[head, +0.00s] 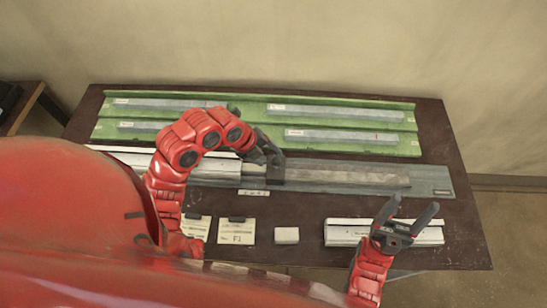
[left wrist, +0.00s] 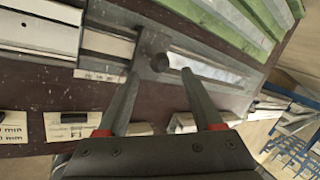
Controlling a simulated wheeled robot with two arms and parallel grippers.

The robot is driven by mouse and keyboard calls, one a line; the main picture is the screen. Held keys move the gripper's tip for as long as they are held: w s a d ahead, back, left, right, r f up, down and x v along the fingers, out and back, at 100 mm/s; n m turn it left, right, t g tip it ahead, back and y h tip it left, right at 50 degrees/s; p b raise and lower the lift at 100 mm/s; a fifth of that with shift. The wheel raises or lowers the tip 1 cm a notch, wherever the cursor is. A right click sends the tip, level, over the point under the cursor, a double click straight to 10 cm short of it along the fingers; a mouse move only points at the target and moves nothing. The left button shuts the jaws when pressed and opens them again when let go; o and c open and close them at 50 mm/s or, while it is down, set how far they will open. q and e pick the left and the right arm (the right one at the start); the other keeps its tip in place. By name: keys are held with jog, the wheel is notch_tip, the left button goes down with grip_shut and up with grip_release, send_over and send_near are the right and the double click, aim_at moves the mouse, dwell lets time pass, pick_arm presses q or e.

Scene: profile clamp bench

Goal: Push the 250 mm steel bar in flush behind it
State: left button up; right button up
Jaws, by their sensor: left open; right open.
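Several grey steel bars lie in the green tray, among them one at back right (head: 335,112) and one at front right (head: 345,136); their labels are too small to read, so I cannot tell which is 250 mm. In front is a grey clamp fixture (head: 430,185) with a long channel (head: 340,177). A dark block with a round knob (left wrist: 160,62) sits across it in the left wrist view. My left gripper (head: 268,150) is open over this block, its fingers (left wrist: 157,80) either side of the knob, apparently empty. My right gripper (head: 412,212) is open and empty above the front right.
The green tray (head: 250,122) spans the table's back. A pale profile (head: 340,232) lies at front right below my right gripper. Paper cards (head: 237,232) and a small pale block (head: 287,235) are along the front. The dark table (head: 465,235) is bare at far right.

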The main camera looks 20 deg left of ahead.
aim_at(274, 160)
pick_arm(q)
jog(key=shift+p+x, duration=0.45)
jog(key=shift+x, duration=1.95)
grip_shut()
